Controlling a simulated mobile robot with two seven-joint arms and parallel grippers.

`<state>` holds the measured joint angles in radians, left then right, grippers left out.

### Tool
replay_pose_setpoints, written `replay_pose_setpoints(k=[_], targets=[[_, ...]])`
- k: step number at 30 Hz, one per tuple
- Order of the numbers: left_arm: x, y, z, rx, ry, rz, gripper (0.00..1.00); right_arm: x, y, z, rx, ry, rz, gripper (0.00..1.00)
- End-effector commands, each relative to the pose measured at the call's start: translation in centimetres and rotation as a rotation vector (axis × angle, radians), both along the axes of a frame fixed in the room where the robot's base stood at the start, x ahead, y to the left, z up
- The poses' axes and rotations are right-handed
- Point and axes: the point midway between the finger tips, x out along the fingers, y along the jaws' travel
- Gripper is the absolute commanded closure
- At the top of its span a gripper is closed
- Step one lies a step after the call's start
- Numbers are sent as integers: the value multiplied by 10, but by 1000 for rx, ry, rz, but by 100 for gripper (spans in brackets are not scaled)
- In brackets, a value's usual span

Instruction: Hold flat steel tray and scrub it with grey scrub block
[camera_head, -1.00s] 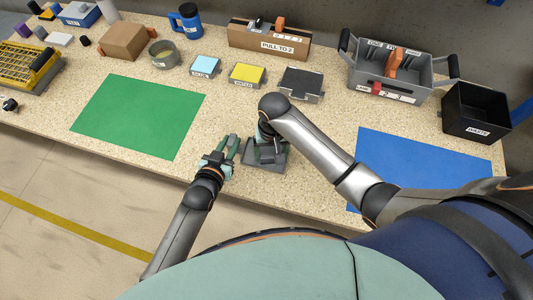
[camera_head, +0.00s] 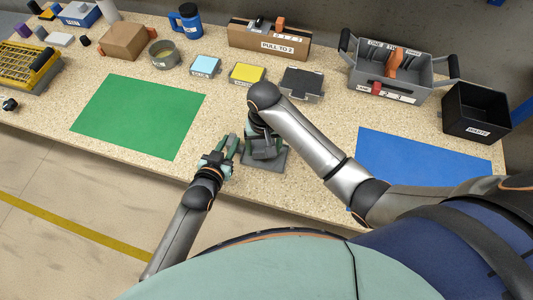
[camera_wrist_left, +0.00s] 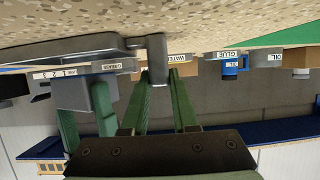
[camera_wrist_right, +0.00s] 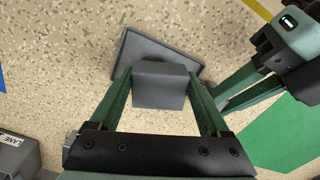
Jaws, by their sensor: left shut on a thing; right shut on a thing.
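The flat grey steel tray (camera_head: 268,163) is near the table's front edge, between the two mats. My left gripper (camera_head: 232,143) is shut on the tray's left side; in the left wrist view a grey tab (camera_wrist_left: 157,58) of the tray sits between its fingers. My right gripper (camera_head: 262,138) comes down from above, shut on the grey scrub block (camera_wrist_right: 160,86). The block is over the tray (camera_wrist_right: 150,53) in the right wrist view; whether it touches is hard to tell. The arm and gripper hide part of the tray in the head view.
A green mat (camera_head: 138,117) lies left and a blue mat (camera_head: 420,165) right. Blue (camera_head: 205,66), yellow (camera_head: 247,75) and dark (camera_head: 301,82) pads stand behind. A grey tote (camera_head: 395,75) and black bin (camera_head: 476,112) are at back right. Speckled table is clear around the tray.

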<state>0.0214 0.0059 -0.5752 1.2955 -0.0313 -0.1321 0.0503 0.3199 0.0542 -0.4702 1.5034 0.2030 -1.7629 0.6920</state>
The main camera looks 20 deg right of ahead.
Motion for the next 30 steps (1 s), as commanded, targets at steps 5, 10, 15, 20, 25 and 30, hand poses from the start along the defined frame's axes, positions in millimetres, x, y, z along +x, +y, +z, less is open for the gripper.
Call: replay_pose_setpoints(k=[5,10,15,20,25,30], targets=[[-1,0,-1,0,3,-1,100,0,0,7,0,0,0,78],[-1,0,-1,0,3,-1,61,0,0,7,1,0,0,78],[0,0,-1,0,2,0,42,0,0,7,1,0,0,78],[0,0,0,1,1,0,38,0,0,7,0,0,0,78],[-1,1,0,0,0,0,38,0,0,7,0,0,0,78],[-11,7,4,0,1,0,38,0,0,7,0,0,0,78]])
